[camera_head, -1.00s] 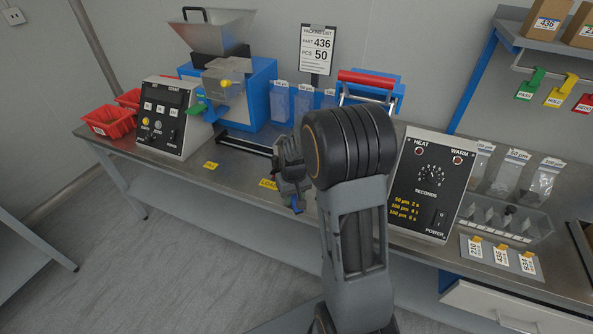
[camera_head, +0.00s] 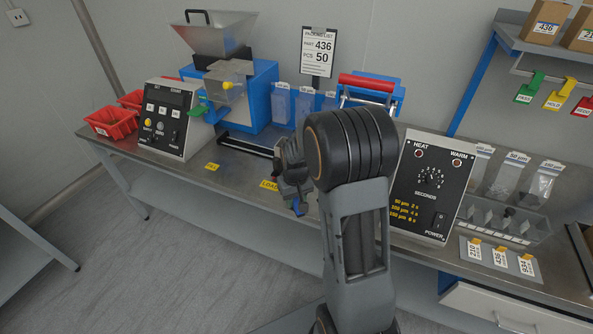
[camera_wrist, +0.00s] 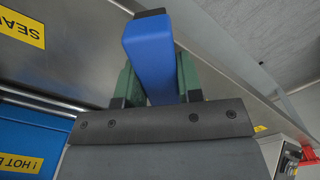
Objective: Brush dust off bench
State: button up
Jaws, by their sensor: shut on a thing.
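The bench (camera_head: 238,172) is a long grey metal worktop running across the head view. It also shows in the wrist view (camera_wrist: 85,62). My gripper (camera_head: 297,190) is near the bench's front edge, right of the yellow LOAD label, partly hidden behind my arm. In the wrist view my gripper (camera_wrist: 150,85) has its green fingers shut on a blue block-like handle (camera_wrist: 150,52) with a dark end, probably the brush. Bristles are not visible. A bit of blue also shows below the gripper in the head view. I cannot make out dust, or whether the held thing touches the bench.
A control box (camera_head: 165,118), a blue hopper machine (camera_head: 258,95) and red bins (camera_head: 112,121) stand at the left. A blue sealer with a red bar (camera_head: 366,82) stands behind my arm. A timer box (camera_head: 432,185) and divided tray (camera_head: 497,222) are at the right. The front-left strip is mostly clear.

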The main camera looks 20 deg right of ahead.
notch_tip(320, 180, up, 3)
jog(key=shift+w+d+f+p, duration=0.1)
jog(key=shift+w+p, duration=0.05)
jog(key=shift+p, duration=0.15)
jog(key=shift+d+r+p, duration=0.1)
jog(key=shift+r+p, duration=0.5)
jog(key=shift+r, duration=0.1)
jog(key=shift+r+p, duration=1.5)
jog(key=shift+r, duration=0.45)
